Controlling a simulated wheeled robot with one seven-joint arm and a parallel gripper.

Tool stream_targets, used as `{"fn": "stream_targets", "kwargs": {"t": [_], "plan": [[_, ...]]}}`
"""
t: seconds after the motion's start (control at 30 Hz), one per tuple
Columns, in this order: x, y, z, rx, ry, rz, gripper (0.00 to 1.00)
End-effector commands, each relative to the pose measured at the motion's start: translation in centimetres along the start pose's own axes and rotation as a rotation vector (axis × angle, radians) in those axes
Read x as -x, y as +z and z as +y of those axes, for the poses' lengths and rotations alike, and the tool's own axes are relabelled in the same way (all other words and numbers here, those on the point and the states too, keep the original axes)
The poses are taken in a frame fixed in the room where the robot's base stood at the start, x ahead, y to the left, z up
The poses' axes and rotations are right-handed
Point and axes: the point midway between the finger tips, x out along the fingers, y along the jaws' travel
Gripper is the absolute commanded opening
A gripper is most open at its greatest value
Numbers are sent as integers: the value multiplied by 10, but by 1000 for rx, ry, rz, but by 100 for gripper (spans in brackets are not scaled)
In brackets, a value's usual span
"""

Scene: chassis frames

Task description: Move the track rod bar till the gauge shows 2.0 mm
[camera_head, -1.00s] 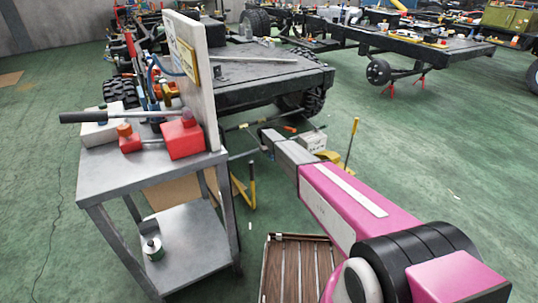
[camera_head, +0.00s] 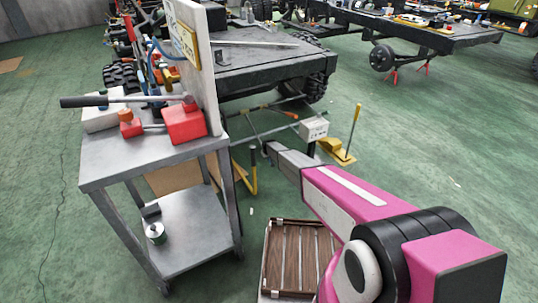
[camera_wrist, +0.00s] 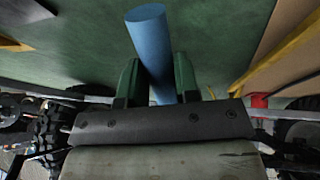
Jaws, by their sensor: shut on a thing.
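In the wrist view, my gripper (camera_wrist: 158,78) has two green fingers shut on a smooth blue round bar (camera_wrist: 148,30). The bar sticks out beyond the fingers, and its lower part is hidden behind the dark gripper body. I cannot tell how it joins the track rod. In the head view, my pink and grey arm reaches down towards the truck's front, and its far end is beside a dark-tipped upright piece. A pale box with a small display (camera_head: 314,128), which looks like the gauge, stands on a post just beyond the arm. Its digits are too small to read.
A grey metal cart (camera_head: 155,163) with red tools stands at left. The dark truck chassis (camera_head: 262,68) is beyond the arm. A yellow jack with an upright handle (camera_head: 352,130) stands right of the gauge. A slatted wooden board (camera_head: 283,255) lies below the arm. Open green floor lies right.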

Motion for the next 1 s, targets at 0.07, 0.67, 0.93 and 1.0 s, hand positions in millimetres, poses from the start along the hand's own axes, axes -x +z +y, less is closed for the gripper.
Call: {"fn": "stream_targets", "kwargs": {"t": [0.07, 0.67, 0.93, 1.0], "plan": [[1, -1, 0, 0, 1, 5, 0], [3, 0, 0, 0, 0, 2, 55], [28, 1, 0, 0, 0, 1, 55], [40, 1, 0, 0, 0, 2, 55]]}}
